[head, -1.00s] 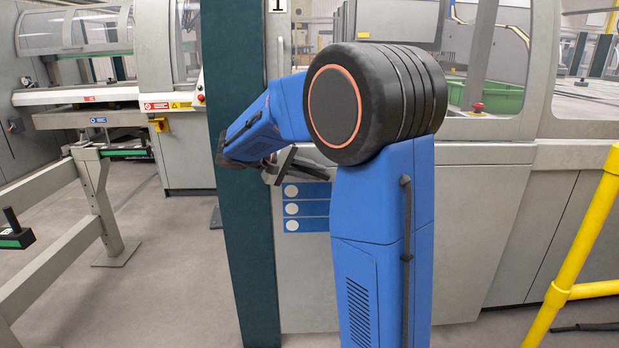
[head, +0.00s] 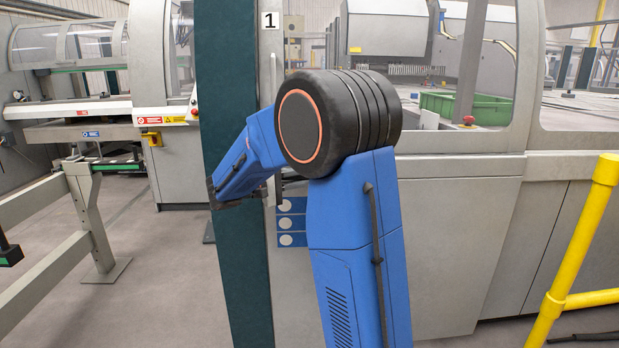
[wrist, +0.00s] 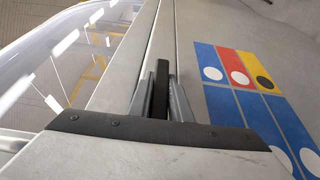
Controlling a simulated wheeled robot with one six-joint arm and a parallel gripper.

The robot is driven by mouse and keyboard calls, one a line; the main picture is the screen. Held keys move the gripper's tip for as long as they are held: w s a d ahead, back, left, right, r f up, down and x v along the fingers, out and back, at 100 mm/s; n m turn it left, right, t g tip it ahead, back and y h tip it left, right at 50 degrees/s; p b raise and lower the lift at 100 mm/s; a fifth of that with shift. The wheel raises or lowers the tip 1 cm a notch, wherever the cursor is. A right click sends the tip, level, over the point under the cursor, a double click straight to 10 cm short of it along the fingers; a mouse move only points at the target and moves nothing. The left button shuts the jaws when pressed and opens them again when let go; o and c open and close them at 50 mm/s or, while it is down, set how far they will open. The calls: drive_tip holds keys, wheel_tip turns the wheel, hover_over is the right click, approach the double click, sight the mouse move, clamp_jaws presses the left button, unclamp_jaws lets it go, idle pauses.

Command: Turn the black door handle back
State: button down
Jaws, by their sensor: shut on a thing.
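The black door handle (wrist: 161,92) shows in the wrist view as a dark upright bar between the two grey fingers of my gripper (wrist: 162,78). The fingers are shut on it, one on each side. The bar runs along the picture's vertical, close to the seam between door and frame. In the head view my blue arm covers most of this place. A small dark upright piece shows beside the arm, above the blue label panel (head: 291,222); I cannot tell whether it is handle or finger.
The grey door carries a long pale grab bar (head: 273,78) and a "1" sign. A dark green post (head: 232,100) stands left of it. A yellow rail (head: 580,240) is at the right. Coloured labels (wrist: 240,75) lie right of the handle. Floor at the left is partly open.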

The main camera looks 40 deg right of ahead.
drive_tip(key=c, duration=1.6)
unclamp_jaws()
drive_tip(key=shift+c, duration=0.2)
drive_tip(key=v, duration=1.7)
drive_tip(key=shift+a, duration=0.25)
